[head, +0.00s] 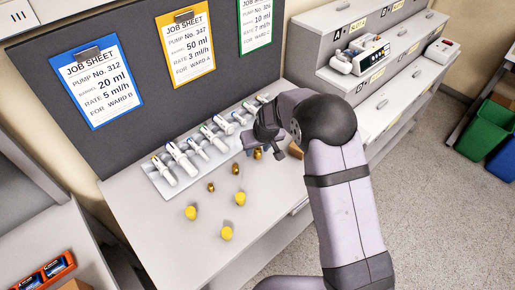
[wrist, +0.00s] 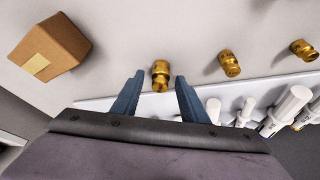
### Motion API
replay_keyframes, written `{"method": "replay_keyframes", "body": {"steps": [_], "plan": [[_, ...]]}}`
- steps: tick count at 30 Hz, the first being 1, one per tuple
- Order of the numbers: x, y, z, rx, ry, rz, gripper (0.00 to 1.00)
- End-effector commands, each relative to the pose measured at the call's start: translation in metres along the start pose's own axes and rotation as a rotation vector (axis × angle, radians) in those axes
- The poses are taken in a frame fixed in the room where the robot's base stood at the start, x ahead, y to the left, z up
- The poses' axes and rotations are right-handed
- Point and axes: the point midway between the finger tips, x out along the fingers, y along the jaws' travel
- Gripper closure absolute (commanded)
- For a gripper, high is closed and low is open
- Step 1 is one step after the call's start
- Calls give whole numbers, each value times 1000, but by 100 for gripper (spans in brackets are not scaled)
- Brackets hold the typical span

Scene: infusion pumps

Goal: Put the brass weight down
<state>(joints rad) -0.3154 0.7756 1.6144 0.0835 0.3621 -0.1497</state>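A brass weight (wrist: 160,76) stands between the tips of my gripper (wrist: 160,80) in the wrist view, with a visible gap to each blue finger. My gripper is open, and the fingers are not closed on the weight. In the head view my gripper (head: 268,146) is low over the bench, in front of the syringe rack, and partly hides what is under it. More brass weights stand beside it on the bench: one (wrist: 229,64) and another (wrist: 303,49) in the wrist view. The head view also shows brass weights (head: 236,169) in a row.
A syringe rack (head: 157,181) with several syringes runs along the bench behind the weights. Several yellow pieces (head: 226,233) stand nearer the bench's front. A cardboard box (wrist: 48,48) sits close by. Job sheets (head: 97,80) hang on the back panel. Pump shelves (head: 395,75) stand right.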

Motion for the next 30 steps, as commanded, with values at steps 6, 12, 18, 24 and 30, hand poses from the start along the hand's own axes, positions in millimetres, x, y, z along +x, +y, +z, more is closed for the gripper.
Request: {"method": "replay_keyframes", "body": {"steps": [6,12,18,24,30], "plan": [[-4,0,-2,0,0,0,60],[-18,0,-2,0,3,0,60],[-47,0,-2,-1,5,1,60],[-80,0,-2,-1,4,1,60],[-106,0,-2,0,3,0,60]]}}
